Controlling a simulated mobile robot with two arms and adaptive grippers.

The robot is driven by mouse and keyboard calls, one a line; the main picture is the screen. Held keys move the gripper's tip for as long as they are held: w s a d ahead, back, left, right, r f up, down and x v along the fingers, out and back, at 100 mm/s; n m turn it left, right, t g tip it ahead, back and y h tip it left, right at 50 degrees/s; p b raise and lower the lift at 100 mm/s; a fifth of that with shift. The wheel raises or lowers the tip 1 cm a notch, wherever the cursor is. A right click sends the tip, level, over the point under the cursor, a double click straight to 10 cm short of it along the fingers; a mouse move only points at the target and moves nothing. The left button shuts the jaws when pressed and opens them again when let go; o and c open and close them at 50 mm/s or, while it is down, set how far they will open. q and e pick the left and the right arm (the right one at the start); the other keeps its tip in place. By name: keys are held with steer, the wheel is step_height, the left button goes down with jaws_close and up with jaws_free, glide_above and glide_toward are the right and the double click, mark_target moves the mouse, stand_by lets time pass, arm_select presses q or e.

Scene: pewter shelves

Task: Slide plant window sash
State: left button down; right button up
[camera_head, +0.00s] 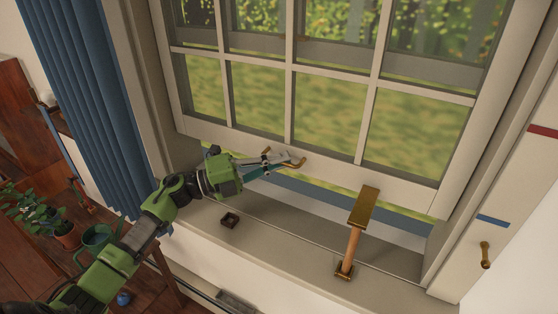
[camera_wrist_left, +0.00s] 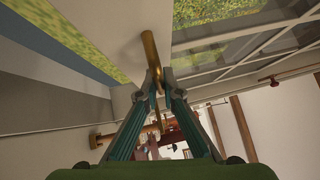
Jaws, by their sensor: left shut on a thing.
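The pale window sash (camera_head: 330,170) stands raised, with an open gap under its bottom rail. My left gripper (camera_head: 297,161) is shut on the brass handle (camera_head: 301,163) on that rail; in the left wrist view the handle (camera_wrist_left: 149,50) runs between the fingertips (camera_wrist_left: 160,88). A wooden prop (camera_head: 351,250) with a brass top plate (camera_head: 363,207) stands on the sill (camera_head: 280,242) to the right of the gripper. Its top overlaps the bottom rail in the picture; I cannot tell whether they touch. My right gripper is not in view.
A small dark square socket (camera_head: 230,220) sits on the sill at left. The right window frame carries a red mark (camera_head: 543,131), a blue mark (camera_head: 493,221) and a brass hook (camera_head: 485,255). A blue curtain (camera_head: 85,100) hangs at left, above a potted plant (camera_head: 66,234) and watering can (camera_head: 95,240).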

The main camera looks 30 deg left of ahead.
arm_select(q)
steer(key=shift+r, duration=0.2)
steer(key=c, duration=2.2)
jaws_free()
steer(key=shift+a+f, duration=0.1)
steer(key=shift+s+a+f, duration=0.1)
steer(key=shift+s+a, duration=0.15)
steer(key=v, duration=1.1)
steer(key=shift+s+r, duration=0.15)
steer(key=shift+r, duration=0.05)
